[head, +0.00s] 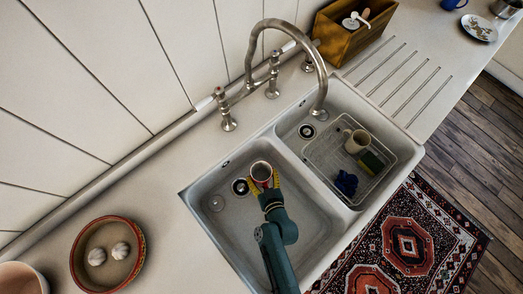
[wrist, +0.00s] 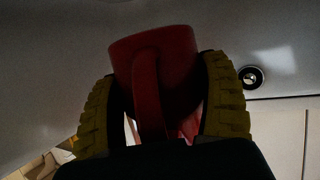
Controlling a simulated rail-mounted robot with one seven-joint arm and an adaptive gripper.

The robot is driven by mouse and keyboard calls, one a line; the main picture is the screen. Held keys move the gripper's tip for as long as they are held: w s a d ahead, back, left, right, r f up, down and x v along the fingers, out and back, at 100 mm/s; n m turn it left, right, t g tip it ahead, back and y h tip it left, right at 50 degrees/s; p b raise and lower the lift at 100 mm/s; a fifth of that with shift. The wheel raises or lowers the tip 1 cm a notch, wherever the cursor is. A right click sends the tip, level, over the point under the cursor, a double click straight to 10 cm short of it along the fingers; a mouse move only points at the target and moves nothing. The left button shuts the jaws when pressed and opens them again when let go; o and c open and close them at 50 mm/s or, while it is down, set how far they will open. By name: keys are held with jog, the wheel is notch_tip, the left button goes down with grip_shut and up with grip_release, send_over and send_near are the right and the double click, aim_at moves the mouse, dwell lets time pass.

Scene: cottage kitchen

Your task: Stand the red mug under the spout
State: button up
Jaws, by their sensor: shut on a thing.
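The red mug (head: 262,172) is in the left sink basin, its opening facing up. My gripper (head: 264,183) is shut on it, with the yellow fingers on either side of its body. In the wrist view the red mug (wrist: 178,60) sits between the two fingers, its handle toward the camera. Whether its base touches the basin floor is hard to tell. The curved metal spout (head: 318,75) ends up and to the right of the mug in the head view, near the right basin. The mug is not below the spout's tip.
A divider (head: 312,176) separates the basins. Tap handles (head: 228,122) stand behind. The left basin (head: 300,225) is otherwise mostly clear.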

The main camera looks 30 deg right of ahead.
jog(key=shift+f+b, duration=3.2)
jog(key=shift+f, duration=0.05)
jog(key=shift+f+b, duration=0.45)
jog(key=shift+f, duration=0.05)
